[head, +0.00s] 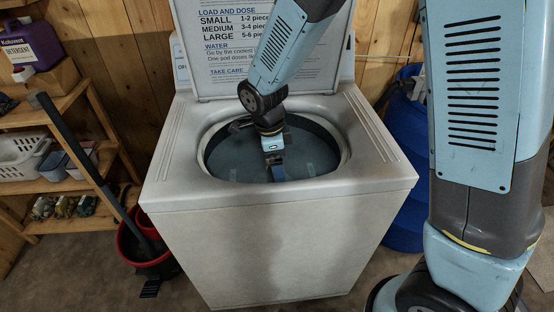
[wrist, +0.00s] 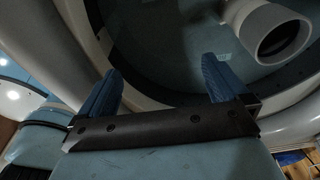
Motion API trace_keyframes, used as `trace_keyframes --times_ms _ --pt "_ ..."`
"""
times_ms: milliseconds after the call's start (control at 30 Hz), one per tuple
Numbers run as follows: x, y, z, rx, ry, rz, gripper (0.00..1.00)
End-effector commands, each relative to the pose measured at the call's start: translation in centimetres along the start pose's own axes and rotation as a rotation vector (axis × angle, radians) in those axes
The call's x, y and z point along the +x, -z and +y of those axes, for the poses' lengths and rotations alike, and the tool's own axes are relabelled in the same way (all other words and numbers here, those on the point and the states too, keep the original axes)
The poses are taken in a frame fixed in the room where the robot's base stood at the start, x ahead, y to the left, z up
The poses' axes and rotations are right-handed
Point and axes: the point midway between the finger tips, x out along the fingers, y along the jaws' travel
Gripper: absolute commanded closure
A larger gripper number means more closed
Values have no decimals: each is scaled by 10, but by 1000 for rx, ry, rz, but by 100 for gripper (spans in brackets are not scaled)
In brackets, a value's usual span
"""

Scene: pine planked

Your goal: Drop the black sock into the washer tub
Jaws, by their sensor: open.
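The washer (head: 265,235) stands in the middle of the head view with its lid (head: 235,85) raised. Its round tub (head: 225,160) is open, with a grey-blue interior. My gripper (head: 277,172) reaches down through the opening, fingers inside the tub. In the wrist view my gripper (wrist: 160,88) has its two blue fingers wide apart with nothing between them. The tub interior (wrist: 150,40) shows beyond them in dark shade. I cannot make out the black sock in either view; part of the tub is dark or hidden by my arm.
The washer's pale rim (head: 180,160) surrounds the opening. A wooden shelf (head: 70,185) and a red bucket (head: 140,255) stand left; a blue barrel (head: 405,220) stands right.

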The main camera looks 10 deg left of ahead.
Motion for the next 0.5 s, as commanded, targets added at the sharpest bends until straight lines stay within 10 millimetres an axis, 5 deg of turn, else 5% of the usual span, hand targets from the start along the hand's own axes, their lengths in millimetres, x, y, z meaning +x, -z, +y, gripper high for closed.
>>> trace_keyframes --times_ms 167,500 --pt "-11 0 -1 0 2 -2 0" --pt "-74 0 -1 0 3 -2 0"
